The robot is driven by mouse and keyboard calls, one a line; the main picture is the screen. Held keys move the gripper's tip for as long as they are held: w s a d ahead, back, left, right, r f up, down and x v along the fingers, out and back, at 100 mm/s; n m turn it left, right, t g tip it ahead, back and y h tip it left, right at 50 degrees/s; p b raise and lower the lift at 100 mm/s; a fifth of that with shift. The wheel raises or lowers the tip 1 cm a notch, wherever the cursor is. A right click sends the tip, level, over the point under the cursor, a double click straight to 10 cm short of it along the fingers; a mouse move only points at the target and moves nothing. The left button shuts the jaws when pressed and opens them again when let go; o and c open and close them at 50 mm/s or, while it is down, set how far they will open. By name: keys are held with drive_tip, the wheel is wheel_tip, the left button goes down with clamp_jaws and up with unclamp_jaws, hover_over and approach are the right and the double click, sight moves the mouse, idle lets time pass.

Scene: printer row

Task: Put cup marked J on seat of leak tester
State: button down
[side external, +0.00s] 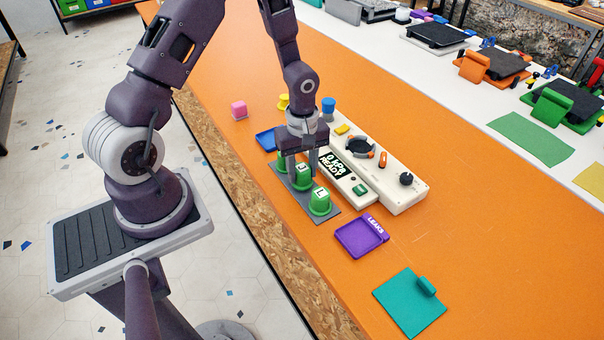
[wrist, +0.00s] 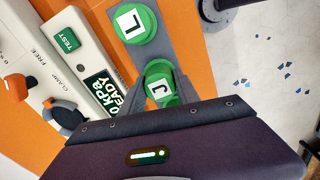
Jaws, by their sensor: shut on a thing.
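The green cup marked J (side external: 301,182) is in the middle of a row of green cups on a grey strip (side external: 327,216). It also shows in the wrist view (wrist: 158,72). My gripper (side external: 303,165) points down over the row, its fingers shut on the sides of cup J. I cannot tell whether the cup is clear of the strip. Cup L (side external: 320,205) stands upright at the near end. Another green cup (side external: 280,165) is mostly hidden behind the gripper. The white leak tester (side external: 400,190) reads "0 kPa READY". Its seat area has a dark round clamp (side external: 359,146) with an orange part.
A purple tray marked LEAKS (side external: 358,240) and a teal plate (side external: 408,303) lie towards the front. A blue tray (side external: 265,140), pink block (side external: 239,109) and yellow (side external: 283,101) and blue (side external: 328,106) pieces are behind.

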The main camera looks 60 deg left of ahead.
sight(305, 165)
drive_tip(key=r, duration=0.5)
drive_tip(key=w+r, duration=0.1)
drive_tip(key=r, duration=0.2)
drive_tip(key=shift+a+r, duration=0.1)
drive_tip(key=shift+r, duration=0.2)
drive_tip(key=w+r, duration=0.4)
drive_tip(key=w, duration=1.3)
wheel_tip(305, 165, down, 9)
drive_tip(key=shift+w+f, duration=0.1)
drive_tip(key=shift+f, duration=0.05)
drive_tip(key=c, duration=0.9)
unclamp_jaws()
drive_tip(key=shift+f, duration=0.15)
